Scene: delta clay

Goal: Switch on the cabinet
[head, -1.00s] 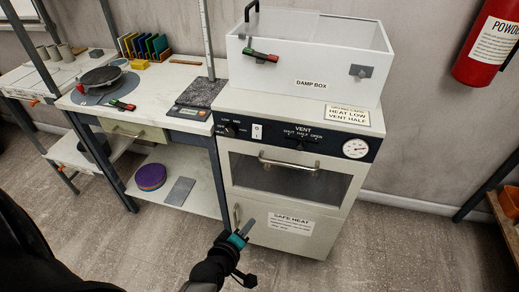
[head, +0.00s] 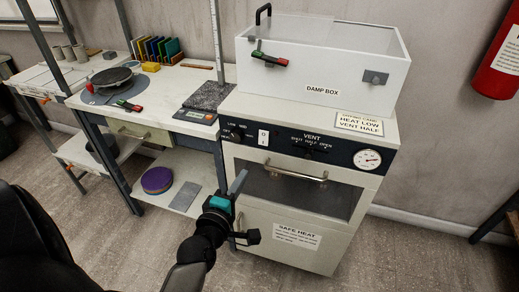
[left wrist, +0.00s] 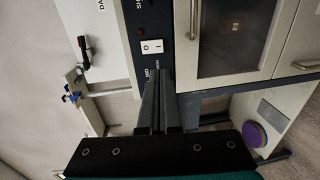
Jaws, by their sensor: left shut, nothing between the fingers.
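The cabinet (head: 311,260) is a pale box with a dark control panel (head: 340,153) across its upper front. A white rocker switch (head: 263,137) sits on the panel's left part; it also shows in the left wrist view (left wrist: 152,46), with small marks on its face. Whether it is on or off I cannot tell. My left gripper (head: 239,180) is shut and empty, in front of the cabinet's left side and below the switch in the head view. In the left wrist view its fingers (left wrist: 163,72) point toward the panel, apart from the switch. My right gripper is not in view.
A damp box (head: 322,92) stands on the cabinet. A heat knob (head: 234,132), vent slider (head: 310,150) and dial gauge (head: 368,160) share the panel. A handle (head: 295,173) sticks out below. A workbench (head: 158,126) stands at left; open floor lies right.

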